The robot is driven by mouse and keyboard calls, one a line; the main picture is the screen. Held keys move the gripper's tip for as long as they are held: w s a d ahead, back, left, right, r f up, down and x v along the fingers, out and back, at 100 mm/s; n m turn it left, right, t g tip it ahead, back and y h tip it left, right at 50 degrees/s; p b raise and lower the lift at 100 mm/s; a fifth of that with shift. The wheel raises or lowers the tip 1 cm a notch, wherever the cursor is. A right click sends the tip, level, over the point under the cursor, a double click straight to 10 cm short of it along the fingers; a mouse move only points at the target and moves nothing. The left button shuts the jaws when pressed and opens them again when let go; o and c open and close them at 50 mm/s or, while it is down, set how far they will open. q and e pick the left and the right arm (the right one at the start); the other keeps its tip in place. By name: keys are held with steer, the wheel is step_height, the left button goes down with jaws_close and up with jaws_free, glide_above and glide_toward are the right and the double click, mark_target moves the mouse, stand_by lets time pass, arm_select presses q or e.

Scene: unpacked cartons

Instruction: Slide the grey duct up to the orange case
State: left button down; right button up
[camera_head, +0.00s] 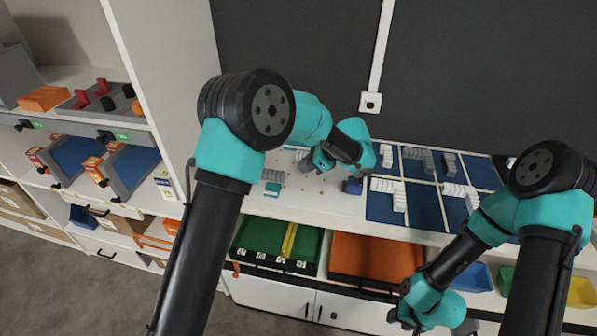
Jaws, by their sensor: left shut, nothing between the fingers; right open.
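A grey slotted piece (273,176), which may be the grey duct, lies on the left part of the white worktop. Similar light grey slotted pieces (395,192) lie on the blue mats, so I cannot tell which one is meant. My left gripper (318,160) is shut and empty over the worktop, right of the first grey piece and apart from it. My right gripper (430,326) is open and empty, low in front of the bins. An orange box (43,98) sits on the left shelf; I cannot tell whether it is the orange case. My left arm hides part of the worktop.
A small blue block (352,186) and a teal piece (272,189) lie on the worktop. Blue mats (425,207) cover its right part. Green (262,235) and orange (375,258) bins sit below its front edge. A dark wall (290,60) stands behind.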

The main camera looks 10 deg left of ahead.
arm_select(q)
steer(key=v, duration=0.3)
steer(key=shift+d+r, duration=0.2)
stand_by(0.3)
